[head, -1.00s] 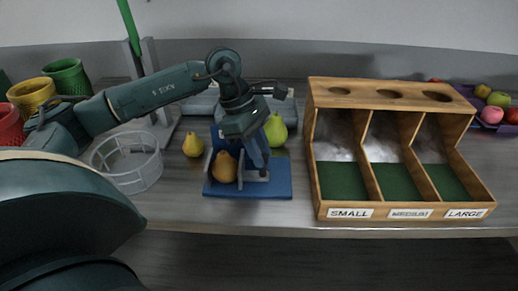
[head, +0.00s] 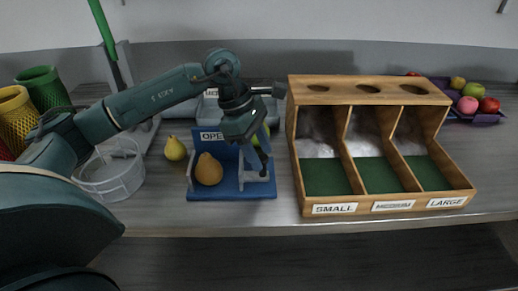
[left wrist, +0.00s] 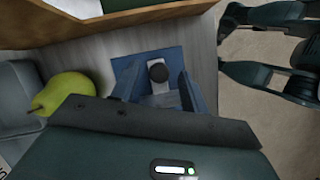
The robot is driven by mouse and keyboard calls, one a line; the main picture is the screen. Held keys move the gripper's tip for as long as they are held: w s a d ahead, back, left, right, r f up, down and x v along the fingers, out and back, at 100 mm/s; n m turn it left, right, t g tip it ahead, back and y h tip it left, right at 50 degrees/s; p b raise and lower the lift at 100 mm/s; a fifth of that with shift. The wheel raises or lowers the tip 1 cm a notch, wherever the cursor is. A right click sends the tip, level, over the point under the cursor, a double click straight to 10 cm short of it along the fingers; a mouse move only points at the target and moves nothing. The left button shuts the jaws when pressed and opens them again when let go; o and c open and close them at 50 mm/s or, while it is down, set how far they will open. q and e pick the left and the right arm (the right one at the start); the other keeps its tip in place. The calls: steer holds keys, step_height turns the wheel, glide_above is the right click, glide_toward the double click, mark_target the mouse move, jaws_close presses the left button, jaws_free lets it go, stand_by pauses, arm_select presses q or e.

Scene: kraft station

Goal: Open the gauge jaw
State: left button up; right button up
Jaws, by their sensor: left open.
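The gauge has a blue base (head: 232,193) on the worktop in front of me, with a sign reading "OPEN" (head: 212,136) behind it. A brown pear (head: 209,168) stands on its left part. The grey sliding jaw (head: 257,184) is at the right, with a clear gap from the pear. My left gripper (head: 261,162) points down over this jaw and hides part of it. In the left wrist view its open fingers (left wrist: 157,88) stand either side of a round black knob (left wrist: 158,72); contact cannot be told.
A wooden sorting box (head: 335,209) labelled SMALL, MEDIUM and LARGE stands close at the right. A yellow pear (head: 175,149) and a white basket (head: 110,172) are at the left. A green pear (left wrist: 64,92) sits behind the gauge. A purple fruit tray (head: 484,118) is far right.

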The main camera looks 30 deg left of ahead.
arm_select(q)
steer(key=v, duration=1.3)
steer(key=shift+b, duration=0.3)
steer(key=shift+s, duration=0.1)
